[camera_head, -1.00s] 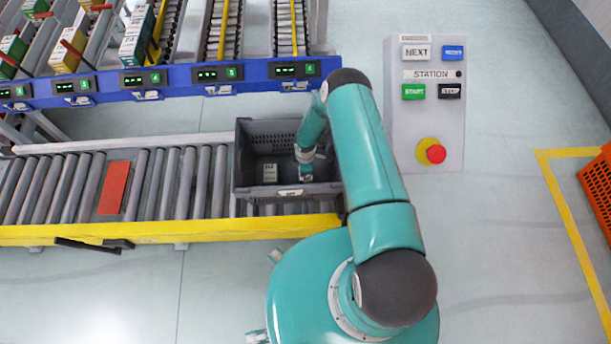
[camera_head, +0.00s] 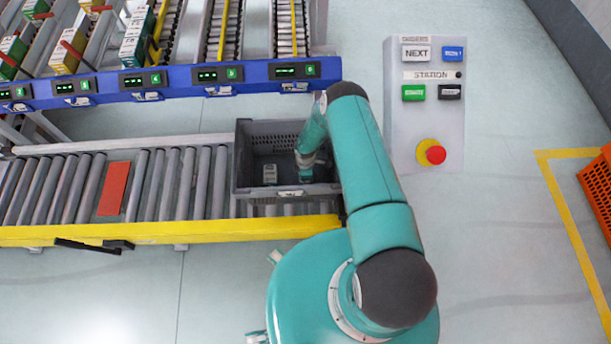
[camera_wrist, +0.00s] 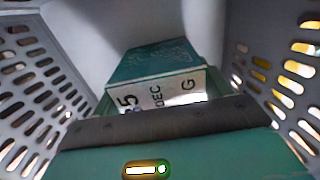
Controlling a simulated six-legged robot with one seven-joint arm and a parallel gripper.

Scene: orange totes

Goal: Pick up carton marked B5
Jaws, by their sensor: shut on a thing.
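My gripper (camera_head: 305,175) reaches down inside a grey tote (camera_head: 243,160) on the roller conveyor, near the tote's right side. In the wrist view my gripper (camera_wrist: 165,125) is shut on a green and white carton (camera_wrist: 155,68). The carton's pale face shows "5", "DEC" and "G"; the character before the 5 is hidden, so I cannot read the full mark. The tote's slotted walls rise on both sides of it. A small whitish carton (camera_head: 269,174) stands in the tote left of my gripper in the head view; its mark is too small to read.
The roller conveyor (camera_head: 170,185) with a yellow front rail runs left, with a red plate (camera_head: 114,188) on it. A flow rack with a blue rail (camera_head: 170,83) stands behind, holding cartons. A button panel (camera_head: 425,110) and an orange tote (camera_head: 598,190) are at right.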

